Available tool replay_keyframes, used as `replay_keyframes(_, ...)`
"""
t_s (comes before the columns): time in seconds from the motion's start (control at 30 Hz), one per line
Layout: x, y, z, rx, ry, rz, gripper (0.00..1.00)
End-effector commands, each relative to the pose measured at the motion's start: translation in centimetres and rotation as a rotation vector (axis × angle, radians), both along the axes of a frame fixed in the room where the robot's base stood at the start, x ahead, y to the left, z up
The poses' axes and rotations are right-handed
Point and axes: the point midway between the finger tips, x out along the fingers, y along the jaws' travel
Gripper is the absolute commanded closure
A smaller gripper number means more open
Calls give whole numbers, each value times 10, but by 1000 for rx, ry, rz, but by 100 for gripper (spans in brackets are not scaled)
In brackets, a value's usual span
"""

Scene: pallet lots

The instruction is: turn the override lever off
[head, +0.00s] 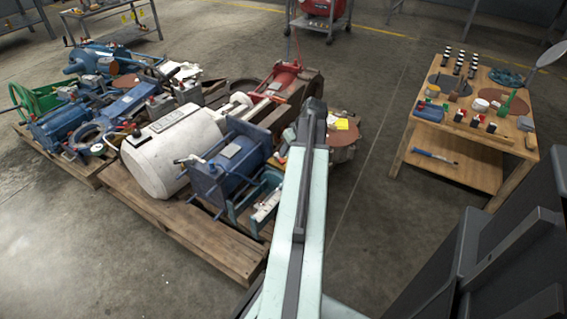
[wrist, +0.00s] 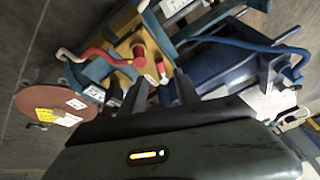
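In the wrist view, a yellow and teal unit lies just ahead of my gripper (wrist: 158,92). A curved red lever (wrist: 97,54) with a pale end reaches left from its yellow body (wrist: 125,45). A shorter red and white lever or knob (wrist: 161,72) shows just beyond the space between my fingertips. I cannot tell from any label which is the override lever. My two dark fingers stand apart with nothing visibly held between them; contact with the unit is not clear. In the head view my arm hides the gripper and most of this unit.
A blue machine (wrist: 225,62) sits close on the right in the wrist view, and a brown disc with tags (wrist: 55,105) on the left. In the head view, a white tank (head: 165,155) and other machines crowd a wooden pallet (head: 190,228). A wooden table (head: 475,138) stands right; floor between is clear.

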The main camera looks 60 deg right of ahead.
Motion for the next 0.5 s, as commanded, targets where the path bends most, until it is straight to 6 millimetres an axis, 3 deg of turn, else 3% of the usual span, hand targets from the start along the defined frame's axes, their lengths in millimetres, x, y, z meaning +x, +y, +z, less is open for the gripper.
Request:
replay_keyframes(0.03,3,-1,-14,0,0,1,62)
replay_keyframes(0.3,22,-4,-58,-1,0,2,62)
replay_keyframes(0.5,26,-4,-61,0,0,1,62)
